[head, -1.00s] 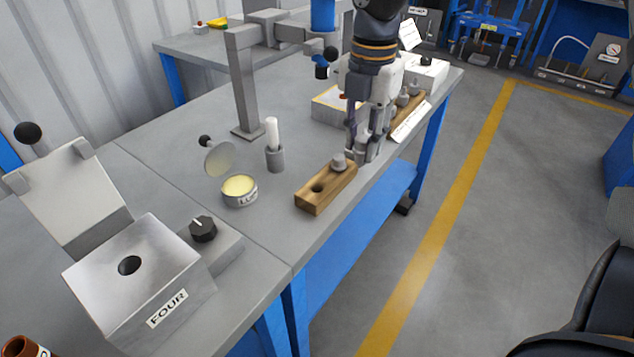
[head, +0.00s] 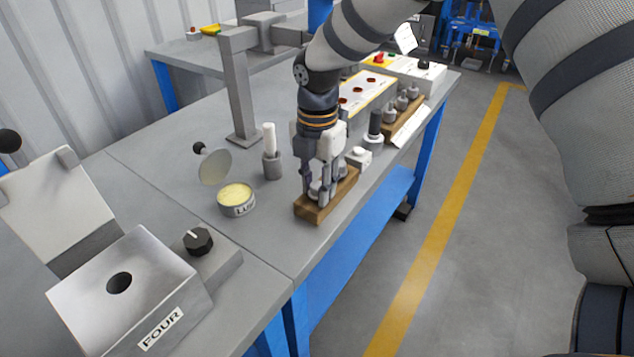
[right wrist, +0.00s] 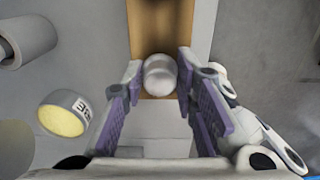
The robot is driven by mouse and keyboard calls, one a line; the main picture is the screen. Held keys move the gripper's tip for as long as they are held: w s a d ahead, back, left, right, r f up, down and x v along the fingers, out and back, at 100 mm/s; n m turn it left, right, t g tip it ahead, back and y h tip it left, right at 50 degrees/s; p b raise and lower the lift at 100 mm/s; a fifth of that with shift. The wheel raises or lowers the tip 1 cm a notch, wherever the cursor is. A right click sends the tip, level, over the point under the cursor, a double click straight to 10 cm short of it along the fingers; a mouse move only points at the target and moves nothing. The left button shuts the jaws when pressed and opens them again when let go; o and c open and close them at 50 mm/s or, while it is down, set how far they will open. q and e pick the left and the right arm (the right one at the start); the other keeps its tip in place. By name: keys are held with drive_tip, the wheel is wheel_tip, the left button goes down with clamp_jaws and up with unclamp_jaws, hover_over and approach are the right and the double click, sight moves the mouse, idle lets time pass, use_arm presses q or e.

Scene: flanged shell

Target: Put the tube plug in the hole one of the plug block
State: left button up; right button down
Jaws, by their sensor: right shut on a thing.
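The wooden plug block (head: 312,215) lies near the front edge of the bench. My right gripper (head: 319,193) points down over the near part of the block. In the right wrist view, its two purple-padded fingers (right wrist: 160,82) are shut on the grey, round-topped tube plug (right wrist: 159,72), over the near end of the block (right wrist: 165,25). The fingers hide the near hole, so I cannot tell whether the plug's lower end is in it. My left gripper is not in view.
An open tin (head: 236,205) and a grey holder with a white rod (head: 271,163) stand left of the block. A small white block with a knob (head: 359,157) and a wooden rack of grey plugs (head: 404,115) stand beyond. The box marked FOUR (head: 130,300) is nearer.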

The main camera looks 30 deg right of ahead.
sight(318, 184)
drive_tip(key=c, duration=1.3)
unclamp_jaws()
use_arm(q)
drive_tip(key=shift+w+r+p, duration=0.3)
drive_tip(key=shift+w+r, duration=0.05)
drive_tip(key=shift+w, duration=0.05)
use_arm(e)
wheel_tip(318, 184, up, 12)
drive_tip(key=shift+r, duration=0.15)
